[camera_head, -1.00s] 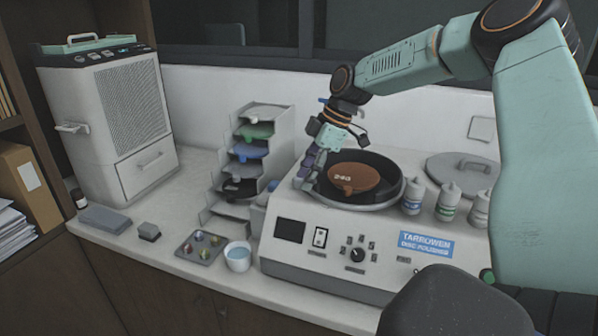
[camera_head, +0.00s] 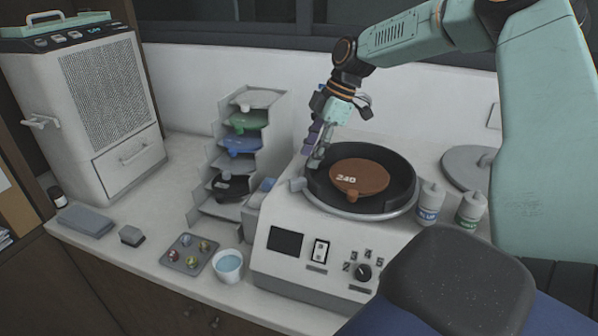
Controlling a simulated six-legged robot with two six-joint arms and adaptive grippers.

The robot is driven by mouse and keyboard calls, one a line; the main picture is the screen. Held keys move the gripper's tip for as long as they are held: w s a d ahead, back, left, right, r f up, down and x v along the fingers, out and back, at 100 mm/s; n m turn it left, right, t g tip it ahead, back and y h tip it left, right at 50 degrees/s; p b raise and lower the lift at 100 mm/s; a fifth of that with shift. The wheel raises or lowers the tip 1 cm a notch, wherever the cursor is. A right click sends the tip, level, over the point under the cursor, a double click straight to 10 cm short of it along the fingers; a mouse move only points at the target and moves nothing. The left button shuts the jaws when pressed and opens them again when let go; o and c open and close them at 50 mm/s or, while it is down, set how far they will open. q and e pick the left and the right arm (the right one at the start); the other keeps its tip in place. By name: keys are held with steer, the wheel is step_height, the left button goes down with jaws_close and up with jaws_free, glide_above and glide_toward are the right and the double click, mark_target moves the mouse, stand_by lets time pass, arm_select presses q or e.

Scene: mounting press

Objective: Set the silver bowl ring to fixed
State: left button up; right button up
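The silver bowl ring (camera_head: 345,212) runs around the dark bowl on top of the white disc polisher (camera_head: 268,262). A small grey tab (camera_head: 297,184) sticks out at the ring's left side. A brown disc (camera_head: 362,178) marked 240 lies in the bowl. My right gripper (camera_head: 317,162) points down at the bowl's back left edge, just behind and right of the tab. Its fingertips overlap the rim in the picture, and I cannot tell whether they touch it. Its finger gap is too small to judge. My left gripper is out of view.
Dropper bottles (camera_head: 429,203) stand right of the bowl, with a grey lid (camera_head: 466,166) behind. A stepped rack (camera_head: 207,178) of discs stands left of the polisher. A small cup (camera_head: 228,266) and a tray (camera_head: 174,262) sit front left.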

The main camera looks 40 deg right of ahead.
mark_target(299, 179)
steer(key=x, duration=0.4)
steer(key=shift+a+r, duration=0.15)
steer(key=shift+a, duration=0.2)
steer(key=x, duration=0.3)
steer(key=shift+d, duration=0.2)
steer(key=shift+d+f, duration=0.1)
steer(key=shift+f, duration=0.4)
steer(key=shift+a+r, duration=0.2)
steer(key=shift+a, duration=0.2)
steer(key=shift+c, duration=0.3)
steer(key=shift+d+f, duration=0.15)
steer(key=shift+d, duration=0.2)
steer(key=c, duration=0.6)
steer(key=shift+a, duration=0.15)
jaws_close()
